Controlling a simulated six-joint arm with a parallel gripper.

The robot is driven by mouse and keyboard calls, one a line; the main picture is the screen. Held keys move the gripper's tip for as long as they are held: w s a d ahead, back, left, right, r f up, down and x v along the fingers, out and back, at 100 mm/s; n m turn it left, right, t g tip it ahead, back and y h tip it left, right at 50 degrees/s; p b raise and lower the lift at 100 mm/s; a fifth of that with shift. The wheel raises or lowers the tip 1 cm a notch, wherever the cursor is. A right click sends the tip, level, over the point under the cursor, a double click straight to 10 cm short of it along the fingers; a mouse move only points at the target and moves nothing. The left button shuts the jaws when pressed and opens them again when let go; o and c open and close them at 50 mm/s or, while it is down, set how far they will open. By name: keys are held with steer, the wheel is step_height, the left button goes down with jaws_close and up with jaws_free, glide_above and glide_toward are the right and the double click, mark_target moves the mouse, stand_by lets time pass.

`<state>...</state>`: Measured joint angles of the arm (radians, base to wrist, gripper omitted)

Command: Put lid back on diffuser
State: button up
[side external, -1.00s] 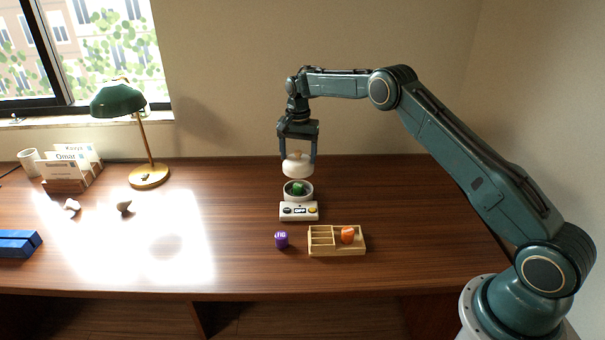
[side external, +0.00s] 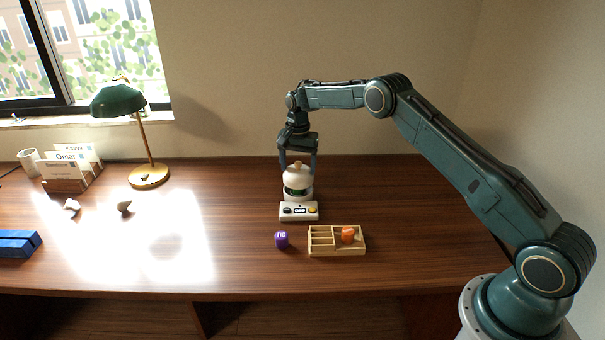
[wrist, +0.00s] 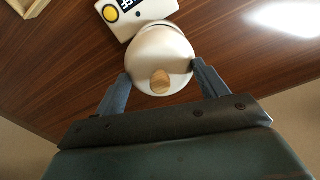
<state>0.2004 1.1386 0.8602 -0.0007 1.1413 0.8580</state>
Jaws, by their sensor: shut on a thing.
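The white domed lid (side external: 298,177) with a wooden knob is between the fingers of my gripper (side external: 298,168), which is shut on it. In the wrist view the lid (wrist: 160,60) fills the space between my two fingertips (wrist: 160,72). The diffuser (side external: 299,210) is a white round bowl on a base with a dark button and a yellow one. The lid is right over the bowl, close to its rim. A dark green band shows between lid and bowl, so I cannot tell whether they touch. The base panel (wrist: 134,14) also shows in the wrist view.
A green lamp (side external: 119,99), card holder (side external: 64,185) and blue box (side external: 18,244) are at left. The desk around the diffuser's sides is clear.

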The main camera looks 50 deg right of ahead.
steer(key=shift+f, duration=1.2)
steer(key=shift+f, duration=0.2)
stand_by(1.4)
steer(key=o, duration=1.1)
steer(key=shift+r, duration=0.15)
steer(key=shift+r, duration=3.35)
jaws_close()
